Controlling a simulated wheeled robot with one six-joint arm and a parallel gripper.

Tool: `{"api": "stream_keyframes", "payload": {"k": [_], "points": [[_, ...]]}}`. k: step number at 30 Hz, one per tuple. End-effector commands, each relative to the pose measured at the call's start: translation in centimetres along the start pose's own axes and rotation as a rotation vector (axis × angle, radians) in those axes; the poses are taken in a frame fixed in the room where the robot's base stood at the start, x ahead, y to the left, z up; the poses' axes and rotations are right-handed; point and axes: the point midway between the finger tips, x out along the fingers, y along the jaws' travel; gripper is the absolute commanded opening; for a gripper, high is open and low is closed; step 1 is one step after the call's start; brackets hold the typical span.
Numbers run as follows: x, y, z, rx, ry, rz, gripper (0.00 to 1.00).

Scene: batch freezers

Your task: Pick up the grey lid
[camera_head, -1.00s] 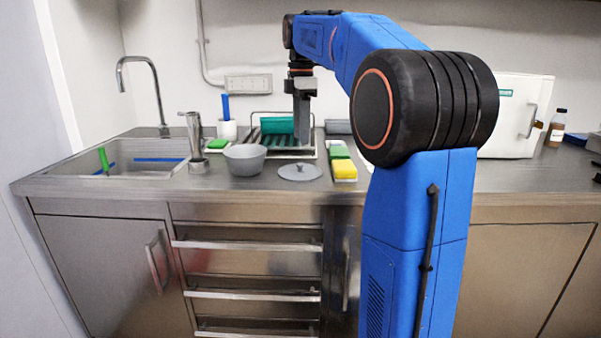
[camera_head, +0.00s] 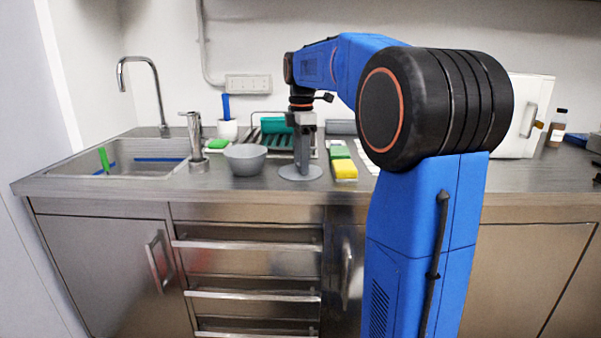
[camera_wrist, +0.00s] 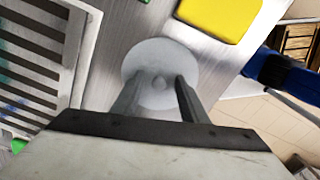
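The grey lid (camera_head: 290,173) is a round disc lying flat on the steel counter, right of the grey bowl. In the wrist view the lid (camera_wrist: 157,56) shows a small round knob near its middle. My gripper (camera_head: 301,168) points straight down over the lid. In the wrist view my gripper (camera_wrist: 156,88) has its two fingers apart, with the knob seen between and just beyond the tips. I cannot tell whether the fingertips touch the lid. In the head view the gripper hides the knob.
The grey bowl (camera_head: 245,158) stands just left of the lid. A yellow sponge (camera_head: 344,169) lies close on the right. A dish rack (camera_head: 260,142) stands behind, and the sink (camera_head: 135,165) is at the left. The counter in front of the lid is clear.

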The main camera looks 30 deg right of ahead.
Motion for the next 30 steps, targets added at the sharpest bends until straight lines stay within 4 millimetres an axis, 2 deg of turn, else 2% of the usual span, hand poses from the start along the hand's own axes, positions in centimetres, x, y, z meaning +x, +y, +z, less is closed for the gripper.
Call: {"api": "stream_keyframes", "payload": {"k": [3, 8, 16, 20, 23, 30], "points": [[0.0, 0.0, 0.0, 0.0, 0.0, 0.0, 0.37], [0.0, 0.0, 0.0, 0.0, 0.0, 0.0, 0.0], [-0.1, 0.0, 0.0, 0.0, 0.0, 0.0, 0.0], [-0.8, 0.1, 0.0, 0.0, 0.0, 0.002, 0.0], [-2.1, 0.1, 0.0, 0.0, 0.0, 0.003, 0.0], [-6.5, 0.1, 0.0, 0.0, 0.0, 0.003, 0.0]]}}
